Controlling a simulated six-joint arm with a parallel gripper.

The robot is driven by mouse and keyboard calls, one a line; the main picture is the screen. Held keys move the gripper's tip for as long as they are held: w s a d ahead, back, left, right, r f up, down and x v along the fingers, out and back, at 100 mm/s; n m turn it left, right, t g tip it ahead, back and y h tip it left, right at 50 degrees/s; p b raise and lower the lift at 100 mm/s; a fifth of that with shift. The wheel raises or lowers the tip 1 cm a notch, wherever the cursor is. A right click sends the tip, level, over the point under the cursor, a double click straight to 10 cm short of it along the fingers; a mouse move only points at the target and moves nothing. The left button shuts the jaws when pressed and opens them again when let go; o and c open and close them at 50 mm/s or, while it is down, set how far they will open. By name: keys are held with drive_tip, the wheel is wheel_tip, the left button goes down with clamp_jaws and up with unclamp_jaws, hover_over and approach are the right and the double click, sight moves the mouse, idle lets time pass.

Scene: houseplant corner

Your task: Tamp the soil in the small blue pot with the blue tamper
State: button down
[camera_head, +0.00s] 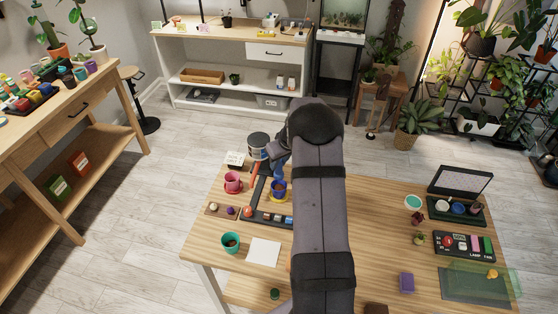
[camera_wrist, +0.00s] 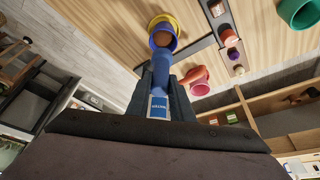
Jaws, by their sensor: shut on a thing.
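The small blue pot (camera_head: 279,192) stands on the wooden table, with brown soil inside and yellow around its base. In the wrist view the pot (camera_wrist: 162,40) is at the top, its soil showing. My gripper (camera_wrist: 160,88) is shut on the blue tamper (camera_wrist: 160,70), which has a white label on its handle. The tamper's far end overlaps the near rim of the pot in that view; I cannot tell whether it touches. In the head view my gripper (camera_head: 277,156) is above the pot, and my arm hides part of the table to the right.
A pink mug (camera_head: 233,183) and a dark tin (camera_head: 258,141) stand near the pot. A black tray (camera_head: 262,214) with small items lies in front. A teal pot (camera_head: 231,243) and a white sheet (camera_head: 263,252) are nearer. The table's right part holds several more items.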

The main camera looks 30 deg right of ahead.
sight(280, 173)
drive_tip(key=shift+f+b, duration=0.95)
drive_tip(key=shift+f, duration=1.1)
drive_tip(key=shift+f+b, duration=0.2)
drive_tip(key=shift+b, duration=0.55)
drive_tip(key=shift+f+b, duration=1.35)
drive_tip(key=shift+b, duration=0.15)
idle(1.8)
drive_tip(key=shift+r, duration=0.2)
drive_tip(key=shift+r+p, duration=2.05)
drive_tip(key=shift+r, duration=1.55)
